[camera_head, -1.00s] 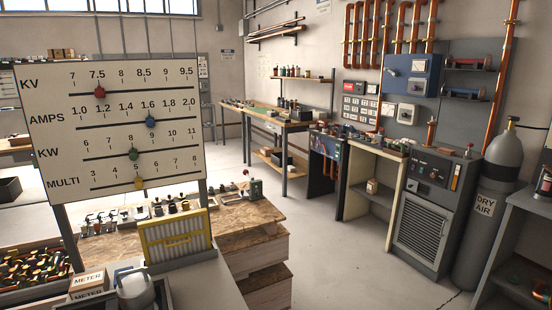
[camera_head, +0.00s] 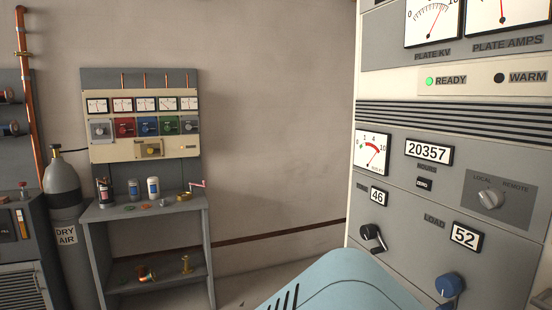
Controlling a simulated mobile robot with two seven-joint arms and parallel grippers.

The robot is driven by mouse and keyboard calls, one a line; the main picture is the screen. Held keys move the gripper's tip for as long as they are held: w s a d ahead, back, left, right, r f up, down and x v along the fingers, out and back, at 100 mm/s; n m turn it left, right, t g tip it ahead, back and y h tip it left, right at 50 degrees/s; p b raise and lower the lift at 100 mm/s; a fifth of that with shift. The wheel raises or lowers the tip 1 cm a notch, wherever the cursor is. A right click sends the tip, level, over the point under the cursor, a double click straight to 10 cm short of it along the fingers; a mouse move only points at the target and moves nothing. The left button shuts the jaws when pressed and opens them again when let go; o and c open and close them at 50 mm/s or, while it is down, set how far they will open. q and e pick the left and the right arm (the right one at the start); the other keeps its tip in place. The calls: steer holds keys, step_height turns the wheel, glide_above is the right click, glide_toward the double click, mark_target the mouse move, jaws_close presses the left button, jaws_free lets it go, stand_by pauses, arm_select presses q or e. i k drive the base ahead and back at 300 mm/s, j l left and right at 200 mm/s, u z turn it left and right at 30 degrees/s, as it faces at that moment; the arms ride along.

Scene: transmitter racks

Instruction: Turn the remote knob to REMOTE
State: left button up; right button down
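The remote knob (camera_head: 490,199) is a light grey rotary knob on a dark plate at the right of the grey transmitter rack. LOCAL is printed to its upper left and REMOTE to its upper right. The knob is small in the view and I cannot tell for sure which label its pointer faces. Neither of my grippers is in view, and nothing touches the knob.
The rack (camera_head: 400,160) also carries a 20357 counter (camera_head: 429,152), a black crank (camera_head: 372,237) and a blue knob (camera_head: 450,286). A grey bench (camera_head: 150,213) with jars and a meter panel stands left, beside a DRY AIR cylinder (camera_head: 63,190).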

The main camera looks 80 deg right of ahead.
mark_target(490, 199)
steer(key=z, duration=3.5)
